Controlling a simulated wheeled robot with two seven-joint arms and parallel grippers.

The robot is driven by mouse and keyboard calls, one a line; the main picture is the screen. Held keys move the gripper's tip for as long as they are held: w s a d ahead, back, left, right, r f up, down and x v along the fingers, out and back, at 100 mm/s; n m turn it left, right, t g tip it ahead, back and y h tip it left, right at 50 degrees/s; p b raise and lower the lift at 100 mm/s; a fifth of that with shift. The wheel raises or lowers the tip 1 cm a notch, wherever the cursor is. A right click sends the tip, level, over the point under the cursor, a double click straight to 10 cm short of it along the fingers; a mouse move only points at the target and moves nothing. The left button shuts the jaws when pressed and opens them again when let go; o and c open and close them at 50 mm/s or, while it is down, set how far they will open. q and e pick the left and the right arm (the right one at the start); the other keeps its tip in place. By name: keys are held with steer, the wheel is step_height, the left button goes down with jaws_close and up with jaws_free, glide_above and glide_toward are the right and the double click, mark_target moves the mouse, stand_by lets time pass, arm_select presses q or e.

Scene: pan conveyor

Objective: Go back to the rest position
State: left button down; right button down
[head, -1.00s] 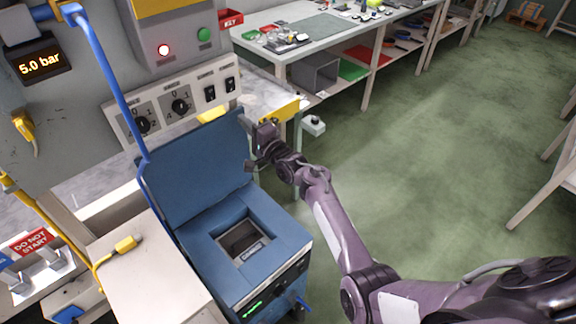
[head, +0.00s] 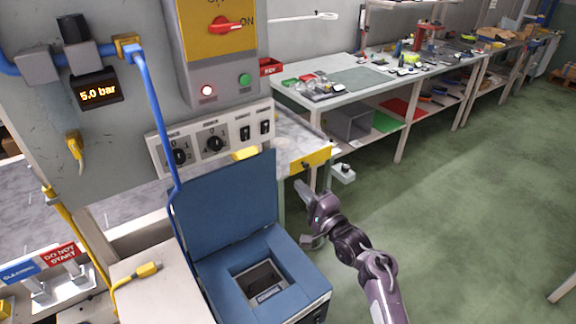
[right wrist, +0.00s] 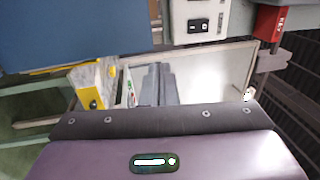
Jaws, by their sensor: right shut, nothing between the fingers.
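My right arm (head: 380,275) comes up from the bottom edge of the head view. My left gripper is not in view.
The open blue box (head: 295,265) and its upright lid (head: 228,200) stand close left of my right gripper. A control panel (head: 215,140) is behind. A long workbench (head: 345,85) runs along the back. The green floor (head: 480,210) to the right is clear.

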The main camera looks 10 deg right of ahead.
steer(key=s+d+f+n+g+h, duration=0.1)
steer(key=s+f+n+g+h, duration=0.25)
steer(key=s+n, duration=0.2)
steer(key=s+f+n+g+h, duration=0.2)
steer(key=s+f+n+g, duration=0.25)
steer(key=s, duration=0.25)
steer(key=s+n+g+h, duration=0.1)
steer(key=s+n+g, duration=0.55)
steer(key=s, duration=1.25)
step_height(320, 180, down, 30)
steer(key=s+g, duration=0.2)
steer(key=s+d+f+g, duration=0.1)
steer(key=s+d+f, duration=0.2)
steer(key=s+f, duration=1.4)
steer(key=s, duration=0.2)
steer(key=shift+s+f, duration=0.3)
steer(key=shift+s, duration=0.05)
